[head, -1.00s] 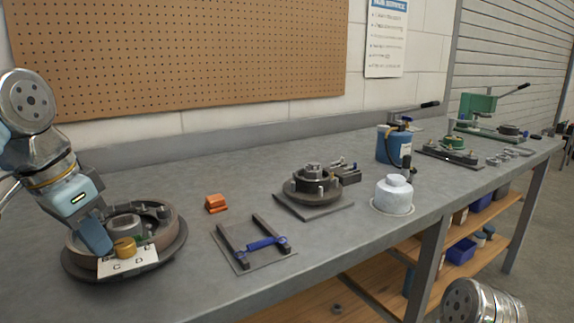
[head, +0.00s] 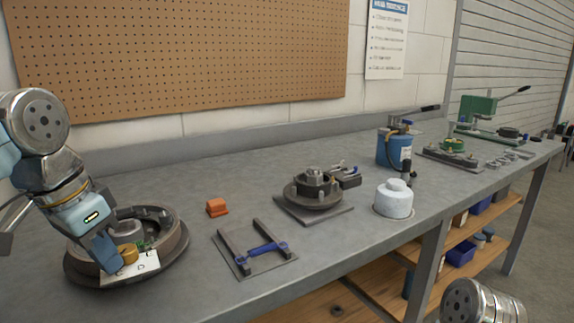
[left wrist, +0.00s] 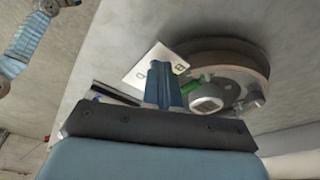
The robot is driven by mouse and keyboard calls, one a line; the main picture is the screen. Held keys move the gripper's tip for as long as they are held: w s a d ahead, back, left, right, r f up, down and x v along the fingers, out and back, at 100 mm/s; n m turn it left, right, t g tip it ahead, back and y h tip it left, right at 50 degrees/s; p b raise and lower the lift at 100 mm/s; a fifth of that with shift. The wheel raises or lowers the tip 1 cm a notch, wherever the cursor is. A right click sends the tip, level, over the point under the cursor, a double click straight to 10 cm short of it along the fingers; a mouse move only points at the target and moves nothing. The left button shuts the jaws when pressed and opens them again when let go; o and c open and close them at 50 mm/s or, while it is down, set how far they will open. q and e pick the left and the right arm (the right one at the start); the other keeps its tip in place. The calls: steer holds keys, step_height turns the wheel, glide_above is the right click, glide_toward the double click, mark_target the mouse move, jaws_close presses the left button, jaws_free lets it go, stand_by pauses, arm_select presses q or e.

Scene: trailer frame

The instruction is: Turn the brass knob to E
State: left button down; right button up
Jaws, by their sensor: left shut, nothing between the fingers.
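The brass knob (head: 127,254) stands at the front of a round brake drum assembly (head: 175,245) at the left of the bench. A white plate with letters (head: 136,268) lies at the knob; a C and a D seem readable, the rest is hidden or too small. My left gripper (head: 108,262) is shut and empty, its blue fingers just left of the knob; I cannot tell whether they touch it. In the left wrist view the shut fingers (left wrist: 164,86) cover part of the white plate (left wrist: 147,66), and the knob is not visible. My right gripper is out of view.
An orange block (head: 217,207) and a frame with a blue handle (head: 262,249) lie to the right. Beyond are a hub on a square plate (head: 313,192), a white canister (head: 394,199) and a blue cylinder (head: 394,147). Bare grey bench (head: 240,290) lies in front.

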arm_select(q)
steer(key=shift+d+r, duration=0.25)
steer(key=shift+r, duration=0.05)
stand_by(0.4)
steer(key=shift+s, duration=0.3)
steer(key=v, duration=0.2)
steer(key=w+p+v, duration=0.1)
steer(key=v, duration=0.2)
steer(key=shift+d+r, duration=0.2)
steer(key=shift+r, duration=0.2)
